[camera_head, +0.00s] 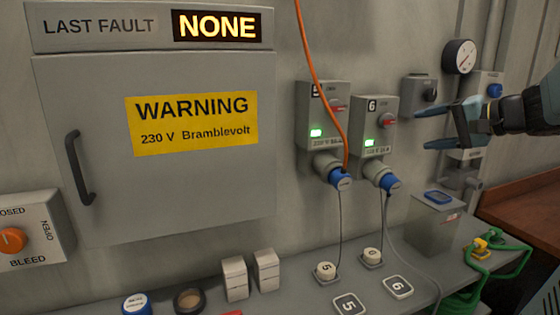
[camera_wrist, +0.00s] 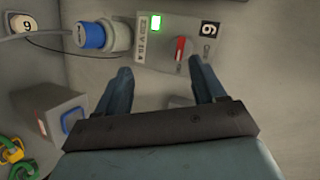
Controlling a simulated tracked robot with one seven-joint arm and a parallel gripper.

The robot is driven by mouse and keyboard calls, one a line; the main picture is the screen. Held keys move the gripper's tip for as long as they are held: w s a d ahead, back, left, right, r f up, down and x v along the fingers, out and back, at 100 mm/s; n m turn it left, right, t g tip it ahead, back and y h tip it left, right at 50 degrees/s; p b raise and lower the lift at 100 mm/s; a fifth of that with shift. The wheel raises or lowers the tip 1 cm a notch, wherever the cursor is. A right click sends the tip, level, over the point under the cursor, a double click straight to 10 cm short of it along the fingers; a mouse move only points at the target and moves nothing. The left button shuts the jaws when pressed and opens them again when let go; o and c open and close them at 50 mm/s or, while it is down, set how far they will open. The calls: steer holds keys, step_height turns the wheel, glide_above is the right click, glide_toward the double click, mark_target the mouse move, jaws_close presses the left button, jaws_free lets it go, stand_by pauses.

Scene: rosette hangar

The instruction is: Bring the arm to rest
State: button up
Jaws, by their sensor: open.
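My gripper (camera_head: 442,127) is at the right in the head view, its blue-grey fingers pointing left. It is open and empty, in the air in front of the wall. In the wrist view my gripper (camera_wrist: 160,77) also shows open, with nothing between its fingers. Beyond the fingertips is the number 6 switch box (camera_wrist: 178,35) with a red rotary switch and a lit green lamp. In the head view the number 6 switch box (camera_head: 374,140) is left of the fingertips; whether they touch anything there I see no sign.
The number 5 switch box (camera_head: 318,122) has an orange cable at its blue plug. Blue plugs sit in both sockets. A grey bin (camera_head: 432,228), green cable (camera_head: 497,258) and several small items lie on the shelf below. A gauge (camera_head: 459,56) hangs upper right. A closed cabinet (camera_head: 190,190) fills the left.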

steer(key=s+a+f+n+g+h, duration=0.2)
steer(key=s+a+f+n+h, duration=0.2)
steer(key=s, duration=0.4)
steer(key=s+a+f+n+g+h, duration=0.3)
steer(key=s+a+f+n+h, duration=0.1)
steer(key=s+a+f, duration=0.3)
steer(key=shift+s+a, duration=0.2)
steer(key=shift+s, duration=1)
steer(key=shift+f, duration=0.1)
steer(key=shift+c, duration=0.2)
